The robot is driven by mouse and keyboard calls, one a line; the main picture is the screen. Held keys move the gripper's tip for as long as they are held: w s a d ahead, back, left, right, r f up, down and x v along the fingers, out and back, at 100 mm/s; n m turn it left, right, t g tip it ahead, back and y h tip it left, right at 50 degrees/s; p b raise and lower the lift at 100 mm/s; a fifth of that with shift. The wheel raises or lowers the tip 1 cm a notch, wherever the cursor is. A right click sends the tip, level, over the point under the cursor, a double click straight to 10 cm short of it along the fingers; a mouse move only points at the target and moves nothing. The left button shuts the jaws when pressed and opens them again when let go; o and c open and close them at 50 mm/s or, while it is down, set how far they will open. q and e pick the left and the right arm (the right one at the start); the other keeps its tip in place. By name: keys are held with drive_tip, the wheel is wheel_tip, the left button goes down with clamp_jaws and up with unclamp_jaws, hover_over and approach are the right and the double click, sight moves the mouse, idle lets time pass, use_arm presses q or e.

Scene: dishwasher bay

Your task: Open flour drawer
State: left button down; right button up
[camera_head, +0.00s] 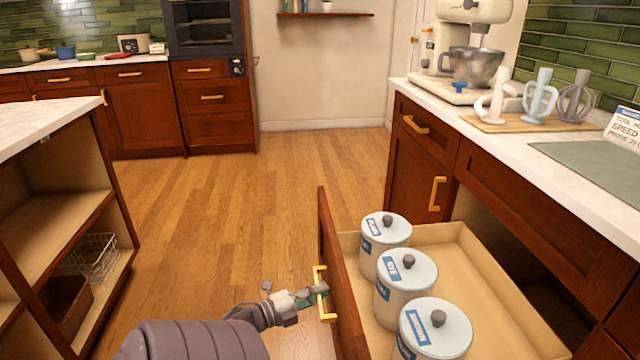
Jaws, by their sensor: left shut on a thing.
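The flour drawer (327,235) is pulled out from the right-hand counter, and its light wooden inside (480,275) is in plain view. Several white canisters with blue labels stand in a row inside it, including one in the middle labelled RYE (405,275). My left gripper (317,293) is shut on the brass drawer handle (323,316), on the drawer front's outer face. The gripper's tips partly cover the handle. The near end of the drawer runs out of the bottom of the view. My right gripper is not in view.
The right counter (430,97) carries a stand mixer (470,45), beater attachments (540,97) and a grey mat (590,165). An open-shelved island (60,190) stands at left. The wooden floor (220,200) between island and drawer is clear.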

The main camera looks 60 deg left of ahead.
use_arm(q)
drive_tip(key=c, duration=1.1)
unclamp_jaws()
drive_tip(key=s, duration=1.2)
drive_tip(key=shift+s+f, duration=0.1)
